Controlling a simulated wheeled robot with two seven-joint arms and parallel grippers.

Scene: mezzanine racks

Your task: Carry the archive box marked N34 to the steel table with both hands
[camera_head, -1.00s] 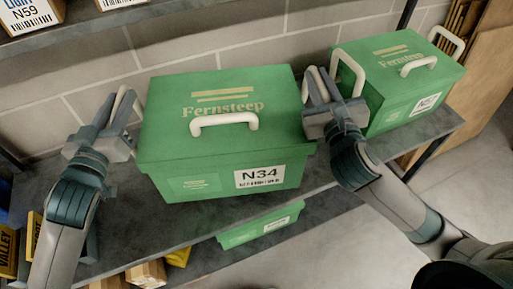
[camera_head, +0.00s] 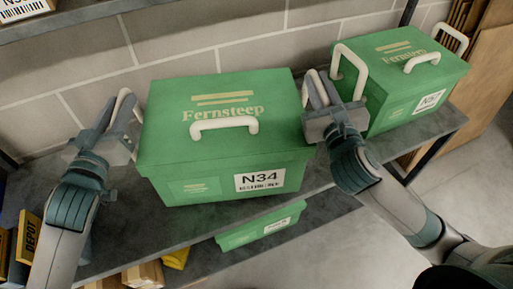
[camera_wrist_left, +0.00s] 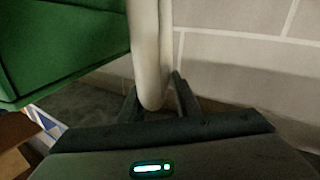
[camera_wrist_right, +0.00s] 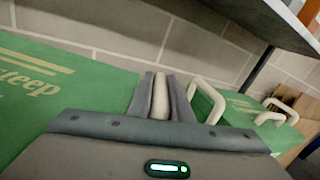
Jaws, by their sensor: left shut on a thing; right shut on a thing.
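The green archive box marked N34 (camera_head: 222,160) is upright at the centre of the head view, with a white lid handle (camera_head: 224,124). I cannot tell if it touches the shelf beneath. My left gripper (camera_head: 118,118) is shut on its white left side handle (camera_wrist_left: 150,60), which also shows in the left wrist view. The steel table is not clearly in view.
Another green box (camera_head: 400,80) with white handles stands close to my right gripper on the grey shelf (camera_head: 110,220). A third green box (camera_head: 262,226) is lower down. A brick wall (camera_head: 190,40) is behind, and an upper shelf (camera_head: 80,22) at top left.

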